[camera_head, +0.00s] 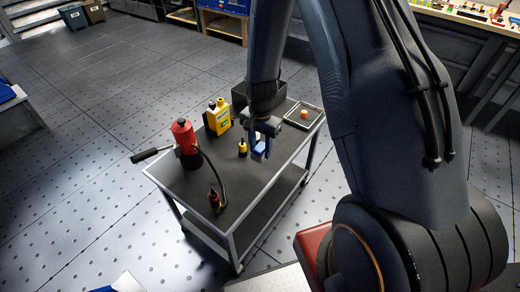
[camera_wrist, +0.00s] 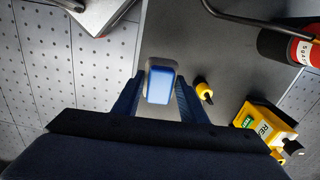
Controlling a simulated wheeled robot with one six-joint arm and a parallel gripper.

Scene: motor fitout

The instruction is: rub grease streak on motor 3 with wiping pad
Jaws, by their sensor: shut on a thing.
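My gripper (camera_wrist: 158,95) is shut on a blue block-like thing with a pale edge, which looks like the wiping pad (camera_wrist: 160,84). In the head view my gripper (camera_head: 261,138) is over the grey cart top, with the blue pad (camera_head: 259,152) showing below the fingers. How far the pad is above the cart top is hard to tell. Motor 3 and a grease streak cannot be made out in either view.
A workbench (camera_head: 465,35) stands at the upper right.

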